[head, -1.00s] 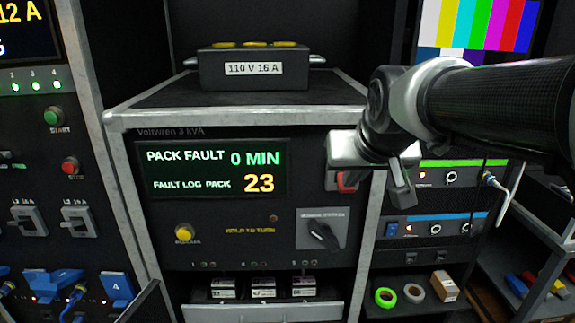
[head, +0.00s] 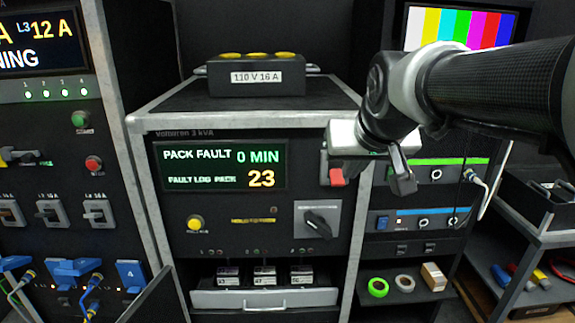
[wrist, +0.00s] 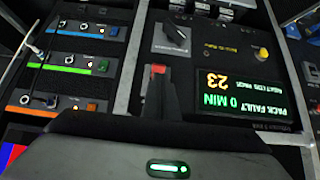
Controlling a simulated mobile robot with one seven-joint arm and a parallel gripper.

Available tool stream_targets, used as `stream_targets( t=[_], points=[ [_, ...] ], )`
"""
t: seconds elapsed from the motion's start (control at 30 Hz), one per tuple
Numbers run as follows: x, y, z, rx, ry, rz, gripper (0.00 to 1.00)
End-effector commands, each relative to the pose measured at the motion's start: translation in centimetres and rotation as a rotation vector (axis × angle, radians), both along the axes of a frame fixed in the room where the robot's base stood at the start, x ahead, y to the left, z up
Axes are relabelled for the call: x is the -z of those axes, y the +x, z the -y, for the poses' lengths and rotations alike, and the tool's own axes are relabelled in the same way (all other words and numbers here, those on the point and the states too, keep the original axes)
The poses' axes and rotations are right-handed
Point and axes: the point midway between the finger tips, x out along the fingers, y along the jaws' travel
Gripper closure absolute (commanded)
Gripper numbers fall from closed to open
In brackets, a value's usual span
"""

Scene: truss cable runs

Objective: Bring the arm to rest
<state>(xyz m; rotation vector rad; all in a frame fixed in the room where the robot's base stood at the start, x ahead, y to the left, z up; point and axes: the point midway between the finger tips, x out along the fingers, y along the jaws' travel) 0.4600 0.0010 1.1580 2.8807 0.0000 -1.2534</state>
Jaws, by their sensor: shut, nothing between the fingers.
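My gripper (head: 337,174) shows in the head view at the end of my dark arm, which reaches in from the right. In the wrist view the closed fingers (wrist: 158,75) point toward the same panel, which appears upside down. The fingers look clear of the panel, but the exact gap cannot be told.
A black 110 V 16 A box (head: 255,76) sits on the unit. A rotary switch (head: 318,221) is below the gripper. An open drawer (head: 265,298) juts out lower down. A shelf with tape rolls (head: 378,287) and a tool cart (head: 540,235) stand right.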

Motion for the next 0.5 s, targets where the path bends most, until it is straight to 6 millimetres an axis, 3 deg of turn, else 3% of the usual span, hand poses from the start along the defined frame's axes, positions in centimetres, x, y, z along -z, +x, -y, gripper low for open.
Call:
stream_targets(
  t=[0.17, 0.5],
  points=[
    [0.5, -1.6, 0.0, 0.000, 0.000, -0.019, 1.00],
    [6.9, -14.7, 0.1, 0.001, -0.001, -0.192, 1.00]
  ],
)
